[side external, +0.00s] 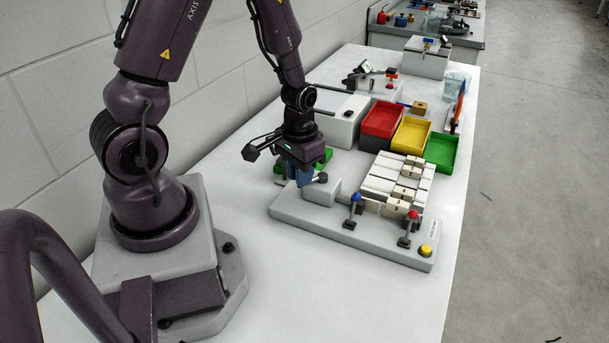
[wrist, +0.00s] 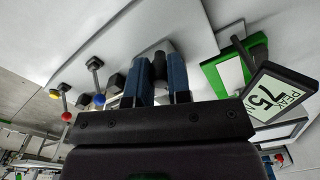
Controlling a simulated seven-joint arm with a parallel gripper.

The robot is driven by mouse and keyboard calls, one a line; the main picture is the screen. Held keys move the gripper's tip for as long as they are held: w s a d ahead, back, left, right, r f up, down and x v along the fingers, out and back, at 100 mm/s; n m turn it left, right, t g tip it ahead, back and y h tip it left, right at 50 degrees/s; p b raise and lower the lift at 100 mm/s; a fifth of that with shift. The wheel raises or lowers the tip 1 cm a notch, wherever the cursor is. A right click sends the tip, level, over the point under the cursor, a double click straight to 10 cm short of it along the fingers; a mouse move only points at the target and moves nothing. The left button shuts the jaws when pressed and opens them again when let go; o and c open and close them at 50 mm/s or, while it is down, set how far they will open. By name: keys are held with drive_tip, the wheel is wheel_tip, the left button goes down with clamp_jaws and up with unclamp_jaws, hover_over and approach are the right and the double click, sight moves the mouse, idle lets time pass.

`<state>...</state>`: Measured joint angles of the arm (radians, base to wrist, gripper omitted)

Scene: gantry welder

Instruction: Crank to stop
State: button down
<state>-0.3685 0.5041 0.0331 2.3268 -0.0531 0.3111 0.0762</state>
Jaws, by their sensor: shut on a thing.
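The welder fixture (side external: 300,222) is a long grey base on the white table, with a grey block (side external: 323,192) at its left end. My gripper (side external: 304,180) points down at this block, behind its near end. In the wrist view, my gripper's blue fingers (wrist: 158,72) are shut on a dark round crank handle (wrist: 159,62) between them. The rest of the crank is hidden by the fingers and block, so its angle cannot be told. A blue-knobbed lever (side external: 354,210) and a red-knobbed lever (side external: 408,228) stand upright on the base.
White slats with wooden blocks (side external: 397,199) lie right of my gripper. A yellow button (side external: 426,251) is at the base's right end. Red (side external: 381,120), yellow (side external: 411,138) and green (side external: 441,152) bins stand behind.

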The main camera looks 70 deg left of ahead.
drive_tip(key=shift+w+a+m, duration=0.1)
drive_tip(key=shift+a+m, duration=0.5)
drive_tip(key=shift+m, duration=0.6)
drive_tip(key=shift+a+m, duration=0.6)
drive_tip(key=shift+m, duration=0.6)
drive_tip(key=c, duration=1.1)
unclamp_jaws()
drive_tip(key=shift+o, duration=0.2)
drive_tip(key=shift+r, duration=0.1)
wheel_tip(320, 180, up, 13)
